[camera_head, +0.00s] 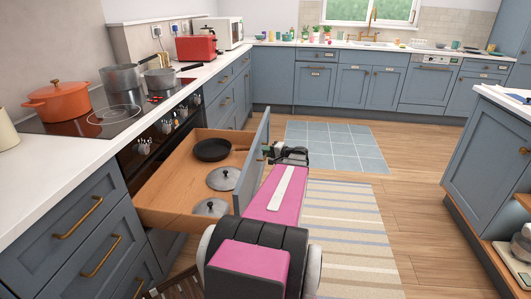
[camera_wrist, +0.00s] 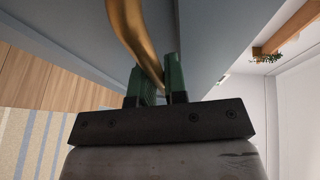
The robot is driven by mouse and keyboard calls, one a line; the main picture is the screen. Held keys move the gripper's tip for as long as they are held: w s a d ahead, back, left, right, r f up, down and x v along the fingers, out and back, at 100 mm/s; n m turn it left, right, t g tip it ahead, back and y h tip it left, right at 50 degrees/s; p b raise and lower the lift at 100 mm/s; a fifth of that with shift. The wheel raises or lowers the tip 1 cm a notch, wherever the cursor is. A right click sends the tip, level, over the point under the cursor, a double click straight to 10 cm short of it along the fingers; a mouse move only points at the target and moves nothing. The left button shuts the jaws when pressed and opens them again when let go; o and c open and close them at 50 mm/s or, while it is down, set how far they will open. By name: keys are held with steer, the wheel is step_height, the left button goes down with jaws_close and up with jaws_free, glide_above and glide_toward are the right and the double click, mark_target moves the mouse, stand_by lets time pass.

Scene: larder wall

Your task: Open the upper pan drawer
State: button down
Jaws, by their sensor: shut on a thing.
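The upper pan drawer (camera_head: 165,190) stands pulled out from under the hob. A dark frying pan (camera_head: 212,149) and two lids, one (camera_head: 224,178) in the middle and one (camera_head: 210,207) near the front side, lie inside it. My gripper (camera_head: 270,151) is at the outer face of the drawer front (camera_head: 252,168). In the wrist view my gripper's green fingers (camera_wrist: 159,82) are shut on the brass handle (camera_wrist: 133,35). My arm hides part of the floor beside the drawer front.
An orange pot (camera_head: 56,101) and steel pans (camera_head: 121,77) stand on the hob above. A striped rug (camera_head: 345,235) and a blue mat (camera_head: 335,146) lie on the floor to the right. An island unit (camera_head: 490,165) stands at the far right, with open floor between.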

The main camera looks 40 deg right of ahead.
steer(key=c, duration=1.2)
jaws_free()
steer(key=v, duration=1)
steer(key=shift+s+d, duration=0.15)
steer(key=shift+s, duration=0.2)
